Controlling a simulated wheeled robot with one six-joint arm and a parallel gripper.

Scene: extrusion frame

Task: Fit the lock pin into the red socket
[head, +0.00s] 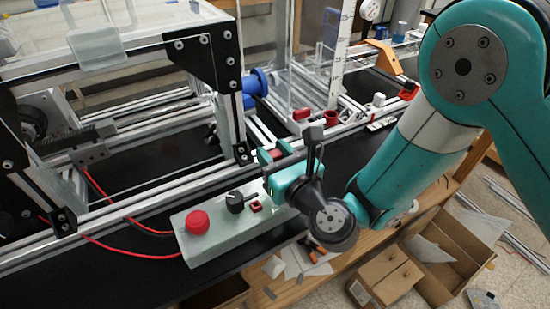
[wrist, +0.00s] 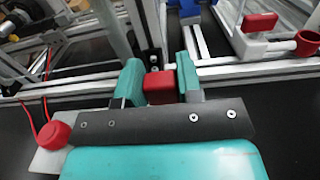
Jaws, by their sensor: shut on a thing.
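My gripper (head: 274,157) is shut on a red block, likely the lock pin (wrist: 159,87), seen between the two teal fingers in the wrist view. A small pale tip shows beside the block's top; its lower end is hidden. A small red square piece with a dark centre, possibly the red socket (head: 256,206), sits on the pale control box. My gripper is above and behind it, apart from it. In the wrist view the gripper body hides that piece. A round red cup (wrist: 306,42) on a white bracket stands to the right; I cannot tell which is the task's socket.
The control box (head: 218,240) carries a red button (head: 197,222) and a black knob (head: 235,203). Aluminium rails and a black-cornered frame (head: 229,75) stand behind. Red cables (head: 120,210) run at the left. A red-topped part (head: 301,114) is on the rails.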

